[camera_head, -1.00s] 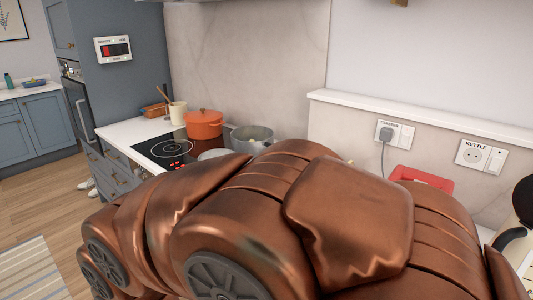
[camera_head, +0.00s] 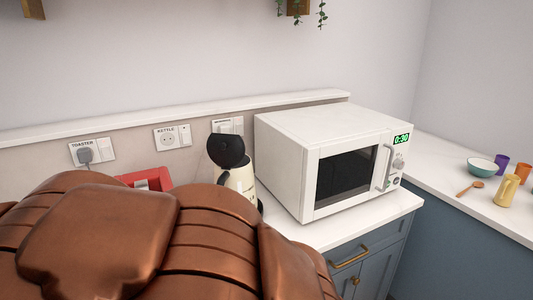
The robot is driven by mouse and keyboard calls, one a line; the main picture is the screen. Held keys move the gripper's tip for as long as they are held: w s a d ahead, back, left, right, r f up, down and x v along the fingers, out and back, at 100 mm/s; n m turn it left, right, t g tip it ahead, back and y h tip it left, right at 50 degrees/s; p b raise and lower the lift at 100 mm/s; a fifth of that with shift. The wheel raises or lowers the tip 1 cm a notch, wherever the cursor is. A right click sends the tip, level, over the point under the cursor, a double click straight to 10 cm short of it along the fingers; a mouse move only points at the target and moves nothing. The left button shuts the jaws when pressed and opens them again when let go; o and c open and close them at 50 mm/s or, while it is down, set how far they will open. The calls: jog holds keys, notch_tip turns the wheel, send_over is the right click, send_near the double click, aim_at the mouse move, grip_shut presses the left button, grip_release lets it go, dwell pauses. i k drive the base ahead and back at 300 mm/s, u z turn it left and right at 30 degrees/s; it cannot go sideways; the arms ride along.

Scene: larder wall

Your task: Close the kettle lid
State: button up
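The kettle (camera_head: 241,180) stands on the counter between the red toaster and the microwave. It has a cream body, and its black lid (camera_head: 226,150) is tilted up, standing open above the body. My copper-coloured arm fills the lower left of the view and hides the kettle's lower left part. My gripper is not in view.
A white microwave (camera_head: 330,160) stands right of the kettle, its display reading 0:30. A red toaster (camera_head: 147,179) is partly hidden behind my arm. A kettle socket (camera_head: 167,138) is on the wall. A bowl (camera_head: 482,167) and several cups stand on the right counter.

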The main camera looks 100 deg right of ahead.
aim_at(227, 151)
jog(key=z, duration=3)
